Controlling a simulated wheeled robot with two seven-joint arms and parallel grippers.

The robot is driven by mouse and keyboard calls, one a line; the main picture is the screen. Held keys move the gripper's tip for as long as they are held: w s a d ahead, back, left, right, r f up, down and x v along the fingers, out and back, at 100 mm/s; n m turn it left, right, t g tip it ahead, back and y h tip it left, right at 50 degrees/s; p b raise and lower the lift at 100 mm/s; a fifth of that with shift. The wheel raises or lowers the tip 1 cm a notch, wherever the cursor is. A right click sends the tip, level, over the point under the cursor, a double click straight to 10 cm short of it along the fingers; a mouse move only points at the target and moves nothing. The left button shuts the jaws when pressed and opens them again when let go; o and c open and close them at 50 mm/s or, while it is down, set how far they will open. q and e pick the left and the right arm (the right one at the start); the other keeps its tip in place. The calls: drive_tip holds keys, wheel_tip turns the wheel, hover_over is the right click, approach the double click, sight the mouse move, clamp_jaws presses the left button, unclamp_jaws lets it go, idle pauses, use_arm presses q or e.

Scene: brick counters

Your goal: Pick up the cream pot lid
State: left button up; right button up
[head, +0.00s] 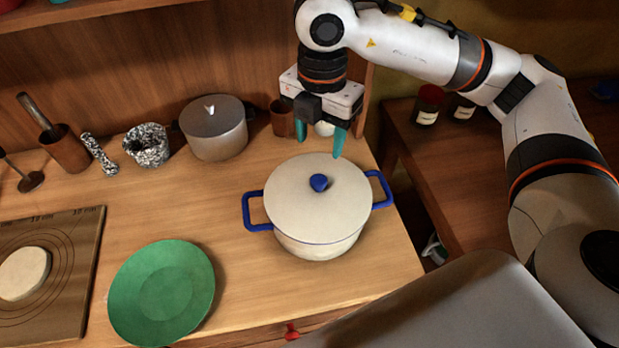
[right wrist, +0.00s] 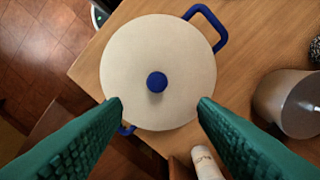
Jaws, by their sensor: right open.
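The cream pot lid (head: 297,200) with a round blue knob (head: 319,182) lies on the cream pot (head: 318,245), which has blue side handles and stands near the counter's right end. The lid also shows in the right wrist view (right wrist: 135,60), with its knob (right wrist: 157,82) between and beyond the fingers. My right gripper (head: 319,142) has teal fingers, is open and empty, and hangs above the far side of the pot, pointing down. In the right wrist view the open fingers (right wrist: 160,108) spread across the near part of the lid. My left gripper is not in view.
A grey lidded pot (head: 215,135) stands left of my right gripper, with a small brown cup (head: 282,119) beside it. A green plate (head: 160,290) lies at the front. A mortar (head: 147,147) and board (head: 75,235) are further left. Bare counter lies left of the cream pot.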

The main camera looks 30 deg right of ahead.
sight(318, 180)
drive_tip(key=shift+s+f+p, duration=0.25)
drive_tip(key=shift+s+f, duration=0.05)
drive_tip(key=shift+f, duration=0.35)
drive_tip(key=shift+s+f+p, duration=0.2)
drive_tip(key=shift+s+f, duration=0.05)
drive_tip(key=shift+f, duration=0.35)
drive_tip(key=f, duration=0.2)
drive_tip(key=shift+s+f+p, duration=0.25)
drive_tip(key=shift+f+p, duration=0.05)
drive_tip(key=shift+f, duration=0.1)
drive_tip(key=shift+w+f, duration=0.15)
drive_tip(key=shift+f, duration=0.2)
drive_tip(key=f+p, duration=0.1)
drive_tip(key=f, duration=0.1)
drive_tip(key=f+p, duration=0.1)
drive_tip(key=f, duration=0.1)
drive_tip(key=shift+w+a+f, duration=0.1)
drive_tip(key=shift+a+f, duration=0.05)
drive_tip(key=shift+a, duration=0.05)
drive_tip(key=shift+w+f, duration=0.1)
drive_tip(key=shift+f, duration=0.15)
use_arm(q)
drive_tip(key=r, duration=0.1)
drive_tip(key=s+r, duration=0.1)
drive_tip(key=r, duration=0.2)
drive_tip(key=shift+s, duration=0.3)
use_arm(e)
clamp_jaws()
